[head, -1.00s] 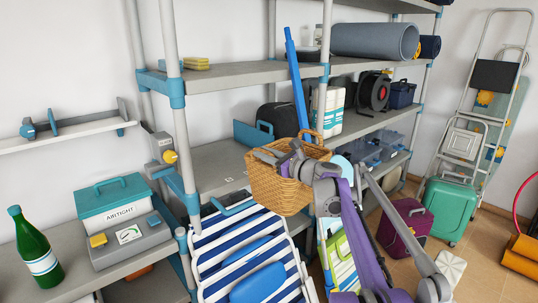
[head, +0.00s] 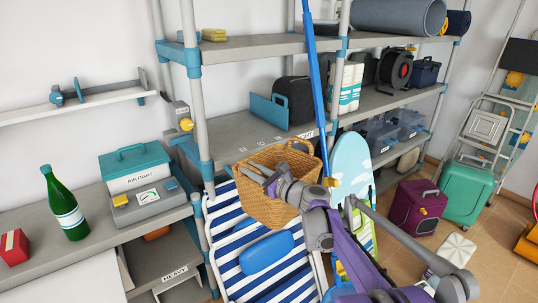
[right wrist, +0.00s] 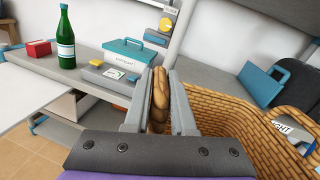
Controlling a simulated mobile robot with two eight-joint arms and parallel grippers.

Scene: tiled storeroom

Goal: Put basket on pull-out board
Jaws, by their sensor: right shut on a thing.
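The wicker basket (head: 283,207) is held in the air in front of the grey shelf, above the blue-and-white striped folding chair. My right gripper (head: 262,180) is shut on the basket's rim at its left side. In the right wrist view, the wicker rim (right wrist: 160,98) lies between the two fingers, and the basket's open inside (right wrist: 225,125) spreads to the right. A flat white board (head: 78,281) sticks out below the bench at the lower left, partly cut off; it also shows in the right wrist view (right wrist: 38,97). It looks like the pull-out board. My left gripper is not in view.
A shelf post (head: 204,140) stands just left of the basket. A long blue pole (head: 316,85) rises behind it. The visible board top is bare.

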